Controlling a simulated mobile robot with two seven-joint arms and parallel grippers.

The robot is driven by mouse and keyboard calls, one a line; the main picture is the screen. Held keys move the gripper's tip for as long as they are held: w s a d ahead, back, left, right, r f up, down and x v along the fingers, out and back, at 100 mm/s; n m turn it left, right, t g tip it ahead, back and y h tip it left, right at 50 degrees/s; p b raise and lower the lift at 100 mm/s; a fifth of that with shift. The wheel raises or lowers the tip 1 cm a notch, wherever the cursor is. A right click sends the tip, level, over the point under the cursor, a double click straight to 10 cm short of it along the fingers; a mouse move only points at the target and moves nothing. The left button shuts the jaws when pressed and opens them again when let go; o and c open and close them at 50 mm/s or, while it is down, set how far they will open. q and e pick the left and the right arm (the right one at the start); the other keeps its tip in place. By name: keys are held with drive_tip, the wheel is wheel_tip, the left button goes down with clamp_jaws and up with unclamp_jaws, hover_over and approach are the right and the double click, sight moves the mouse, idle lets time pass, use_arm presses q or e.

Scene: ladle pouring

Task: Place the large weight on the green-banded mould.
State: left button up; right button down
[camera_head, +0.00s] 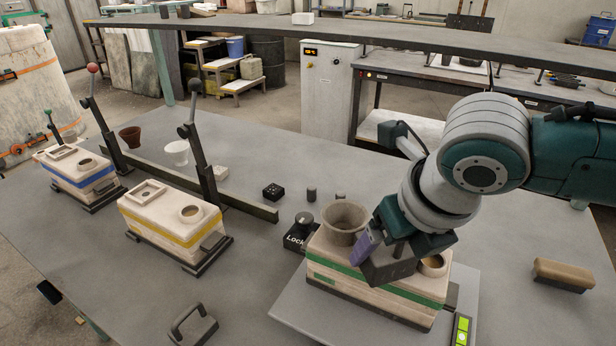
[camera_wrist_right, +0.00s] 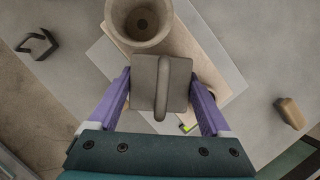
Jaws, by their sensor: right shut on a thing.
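The green-banded mould (camera_head: 345,275) stands on a light grey plate at the front right, with a flared pouring cup (camera_head: 345,218) on its left end and a round opening (camera_head: 434,264) on its right. My right gripper (camera_head: 385,250) is shut on the dark large weight (camera_head: 388,270). The weight is over the middle of the mould's top; I cannot tell whether it touches. In the right wrist view, the weight (camera_wrist_right: 148,88) with its raised handle sits between the purple fingers of the gripper (camera_wrist_right: 162,98), beside the cup (camera_wrist_right: 135,25). My left gripper is not in view.
A handled weight (camera_head: 193,325) lies at the front left. Yellow-banded (camera_head: 165,230) and blue-banded (camera_head: 80,175) moulds with upright levers stand left. A brush-like block (camera_head: 563,273) lies right. A "Lock" block (camera_head: 299,236) and a green level (camera_head: 461,330) flank the mould.

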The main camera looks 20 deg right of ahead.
unclamp_jaws()
drive_tip(key=shift+r, duration=0.3)
drive_tip(key=p+v, duration=0.2)
drive_tip(key=v, duration=0.9)
drive_tip(key=s+a+f+m+y, duration=0.25)
drive_tip(key=s+a+m, duration=0.5)
drive_tip(key=m, duration=0.85)
drive_tip(key=s+d+f+m+h, duration=0.1)
drive_tip(key=s+d+m, duration=0.1)
drive_tip(key=m, duration=0.6)
drive_tip(key=s+d+f+m+g+h, duration=0.1)
drive_tip(key=s+d+m, duration=0.1)
drive_tip(key=s+m, duration=0.3)
drive_tip(key=m, duration=0.4)
